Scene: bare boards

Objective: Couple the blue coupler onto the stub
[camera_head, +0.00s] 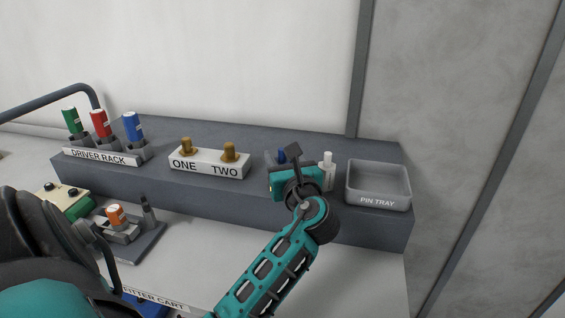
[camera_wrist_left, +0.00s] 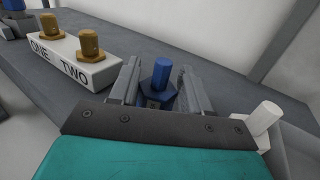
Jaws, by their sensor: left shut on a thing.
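The blue coupler (camera_wrist_left: 161,78), a blue cylinder on a wider hexagonal base, sits between the two fingers of my left gripper (camera_wrist_left: 160,90), which is shut on it. A white block marked ONE and TWO (camera_head: 207,163) stands to the left with two brass stubs, the ONE stub (camera_head: 186,147) and the TWO stub (camera_head: 229,152). Both stubs are bare. The coupler's underside is hidden. My right gripper is not in view.
A white post (camera_head: 328,168) stands close to the right of my left gripper; it also shows in the wrist view (camera_wrist_left: 264,118). Right of it is a grey pin tray (camera_head: 377,202). The driver rack (camera_head: 98,157) holds green, red and blue drivers at left. A wall rises behind.

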